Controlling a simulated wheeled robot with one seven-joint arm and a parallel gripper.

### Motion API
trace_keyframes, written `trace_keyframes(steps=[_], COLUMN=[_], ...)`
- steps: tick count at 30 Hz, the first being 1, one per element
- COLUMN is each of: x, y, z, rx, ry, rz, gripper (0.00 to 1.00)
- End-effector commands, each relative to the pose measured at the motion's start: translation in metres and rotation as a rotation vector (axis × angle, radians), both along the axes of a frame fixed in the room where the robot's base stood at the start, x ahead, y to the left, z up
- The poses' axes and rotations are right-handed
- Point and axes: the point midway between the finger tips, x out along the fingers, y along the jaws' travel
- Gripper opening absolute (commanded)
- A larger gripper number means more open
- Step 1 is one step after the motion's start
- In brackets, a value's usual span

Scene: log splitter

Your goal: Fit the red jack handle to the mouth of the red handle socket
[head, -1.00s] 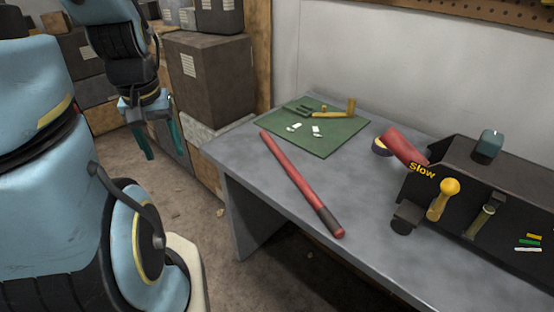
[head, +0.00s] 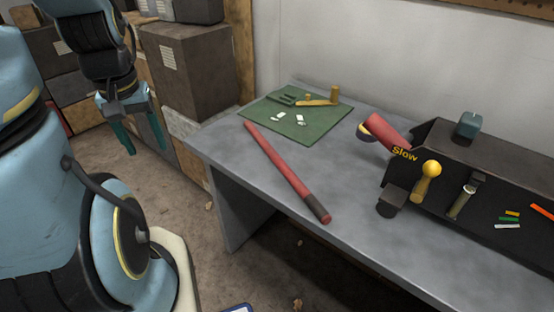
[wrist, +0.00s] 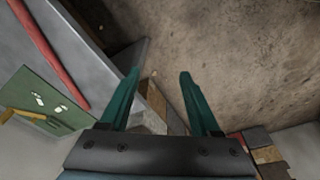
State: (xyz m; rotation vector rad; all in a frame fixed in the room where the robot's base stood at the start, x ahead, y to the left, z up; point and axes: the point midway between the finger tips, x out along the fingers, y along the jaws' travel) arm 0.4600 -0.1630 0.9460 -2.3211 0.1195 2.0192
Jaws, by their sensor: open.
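The red jack handle (head: 278,165) lies flat on the grey table, with a dark band near its near end. It also shows in the wrist view (wrist: 48,50) at upper left. The red handle socket (head: 387,132) is a short, tilted red tube at the left end of the dark splitter. I cannot clearly make out its mouth in the head view. My gripper (head: 137,150) is open and empty, left of the table and clear of the handle. In the wrist view its teal fingers (wrist: 158,80) are spread over floor and table edge.
A green mat (head: 290,122) with small parts lies at the table's back left. The dark splitter (head: 470,190) carries a yellow-knobbed lever (head: 428,180). Boxes (head: 185,65) are stacked behind my arm. The grey table (head: 350,200) is bare between handle and splitter.

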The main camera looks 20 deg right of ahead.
Motion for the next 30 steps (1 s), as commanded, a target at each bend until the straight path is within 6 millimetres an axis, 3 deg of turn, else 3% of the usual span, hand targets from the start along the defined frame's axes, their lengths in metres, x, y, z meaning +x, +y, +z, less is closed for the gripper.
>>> trace_keyframes(steps=[5, 8, 13, 22, 30], x=[0.0, 0.0, 0.009, 0.033, 0.038], y=[0.0, -0.001, -0.02, -0.109, -0.2], z=[0.0, 0.0, -0.003, -0.023, -0.046], rx=[0.0, -0.001, -0.019, -0.044, -0.014], ry=[0.0, 0.001, 0.021, 0.093, 0.098], rz=[0.0, 0.0, 0.013, 0.099, 0.171], gripper=[0.64, 0.69, 0.69, 0.69, 0.69])
